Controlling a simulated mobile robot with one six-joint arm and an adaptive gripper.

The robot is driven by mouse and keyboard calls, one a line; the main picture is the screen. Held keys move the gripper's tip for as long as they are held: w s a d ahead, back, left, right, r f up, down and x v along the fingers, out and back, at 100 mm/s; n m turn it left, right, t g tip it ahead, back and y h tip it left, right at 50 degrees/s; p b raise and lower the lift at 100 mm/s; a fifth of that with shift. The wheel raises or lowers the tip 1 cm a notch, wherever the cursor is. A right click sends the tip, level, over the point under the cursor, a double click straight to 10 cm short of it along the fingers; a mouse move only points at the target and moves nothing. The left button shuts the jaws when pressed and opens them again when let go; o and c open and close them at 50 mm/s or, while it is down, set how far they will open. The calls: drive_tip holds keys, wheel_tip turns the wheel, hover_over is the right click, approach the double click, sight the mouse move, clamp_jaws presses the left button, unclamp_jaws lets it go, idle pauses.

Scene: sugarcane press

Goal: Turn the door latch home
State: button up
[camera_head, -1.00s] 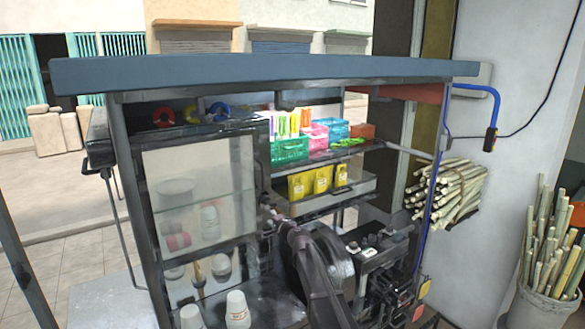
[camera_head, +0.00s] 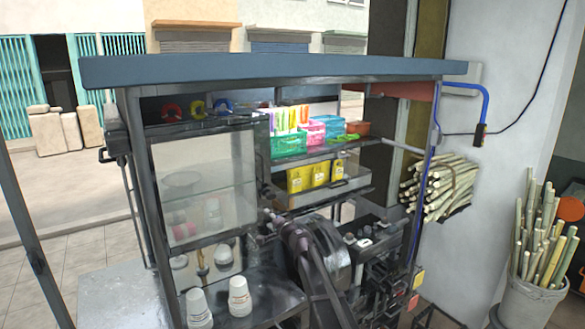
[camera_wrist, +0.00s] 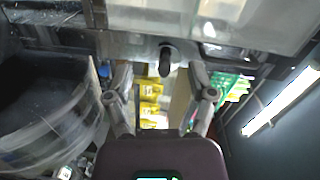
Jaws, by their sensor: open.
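The glass-fronted cabinet door (camera_head: 203,180) looks closed in the head view, in the left part of the stall. My gripper (camera_head: 267,213) is at the door's right edge, low down, and is small there. In the wrist view my gripper (camera_wrist: 160,76) is open, with one finger on each side and nothing held. A short dark knob, which looks like the door latch (camera_wrist: 166,60), hangs from a pale frame at the top, roughly between the fingertips. I cannot tell whether the fingers touch it. In the head view the latch is too small or hidden to make out.
Yellow packets (camera_head: 320,173) and colourful baskets (camera_head: 289,145) are on shelves right of the door. White cups (camera_head: 240,296) stand on the counter below it. A dark round machine part (camera_wrist: 45,105) is close on the left in the wrist view. Cane bundles (camera_head: 440,185) are at the right.

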drive_tip(key=s+d+f+n+g+h+b, duration=0.25)
drive_tip(key=s+d+f+n+g, duration=0.2)
drive_tip(key=s+f, duration=0.55)
drive_tip(key=s+d+f+n+g+h+b, duration=0.1)
drive_tip(key=s+d+f+n+g+b, duration=0.3)
drive_tip(key=s+d+f, duration=0.5)
drive_tip(key=s+d+f+g+h+b, duration=0.1)
drive_tip(key=s+d+f+h, duration=0.1)
drive_tip(key=s+d, duration=0.2)
drive_tip(key=s+d+f+g+h+b, duration=0.1)
drive_tip(key=s+d+f+g+h, duration=0.1)
drive_tip(key=s, duration=0.8)
drive_tip(key=s+d+f+g+h+b, duration=0.1)
drive_tip(key=s+d+f+g+h, duration=0.1)
drive_tip(key=s+d+f, duration=0.2)
drive_tip(key=s+d, duration=0.2)
drive_tip(key=s, duration=0.1)
drive_tip(key=shift+s+f+n+h, duration=0.15)
drive_tip(key=shift+s+n+h, duration=0.15)
drive_tip(key=shift+n+h, duration=0.05)
drive_tip(key=shift+g, duration=0.25)
